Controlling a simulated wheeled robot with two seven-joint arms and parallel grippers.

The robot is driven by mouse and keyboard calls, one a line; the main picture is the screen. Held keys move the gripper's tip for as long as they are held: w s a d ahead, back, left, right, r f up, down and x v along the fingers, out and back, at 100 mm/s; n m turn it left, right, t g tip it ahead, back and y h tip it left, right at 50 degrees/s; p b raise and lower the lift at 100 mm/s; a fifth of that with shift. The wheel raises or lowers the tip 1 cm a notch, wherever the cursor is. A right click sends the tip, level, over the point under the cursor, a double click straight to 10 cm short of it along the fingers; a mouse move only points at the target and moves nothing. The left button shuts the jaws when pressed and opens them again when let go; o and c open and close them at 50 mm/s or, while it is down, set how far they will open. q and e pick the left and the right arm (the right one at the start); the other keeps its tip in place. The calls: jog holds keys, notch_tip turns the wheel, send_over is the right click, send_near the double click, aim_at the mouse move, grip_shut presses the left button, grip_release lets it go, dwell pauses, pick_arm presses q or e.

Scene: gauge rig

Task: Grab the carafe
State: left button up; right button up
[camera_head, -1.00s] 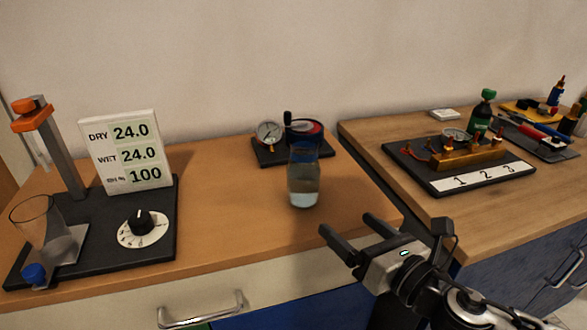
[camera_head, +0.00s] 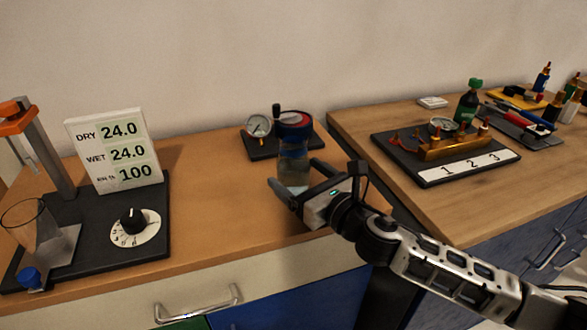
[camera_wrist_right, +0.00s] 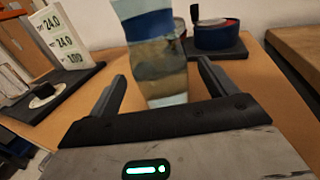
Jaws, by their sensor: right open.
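The carafe (camera_head: 293,165) is a clear glass vessel with water in it, standing upright on the left wooden counter. It also shows in the right wrist view (camera_wrist_right: 158,60), between the fingers and ahead of the palm. My right gripper (camera_head: 297,178) is open, with one finger on each side of the carafe's lower body. In the right wrist view my right gripper (camera_wrist_right: 163,85) has a gap on both sides of the glass, so contact does not show. My left gripper is not in view.
Behind the carafe stands a black base with a dial gauge (camera_head: 257,128) and a round blue-and-red part (camera_head: 295,122). At left is a display board (camera_head: 115,150) with a knob (camera_head: 133,221) and a glass beaker (camera_head: 30,226). A valve rig (camera_head: 450,150) sits on the right counter.

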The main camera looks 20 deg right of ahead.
aim_at(288, 151)
jog(key=x, duration=0.4)
jog(key=shift+w+r, duration=0.1)
jog(key=shift+w, duration=0.1)
jog(key=c, duration=1.3)
jog(key=shift+r, duration=0.15)
jog(key=shift+r+p, duration=0.7)
jog(key=shift+r, duration=0.8)
jog(key=shift+s+a+r+p, duration=0.4)
jog(key=shift+s+r, duration=1.25)
jog(key=shift+s, duration=0.65)
jog(key=shift+s+a+r+p, duration=0.4)
jog(key=shift+s+r, duration=1.2)
jog(key=shift+s, duration=0.7)
jog(key=shift+s+a+r+p, duration=0.4)
jog(key=shift+s+r, duration=1.25)
jog(key=shift+s, duration=0.65)
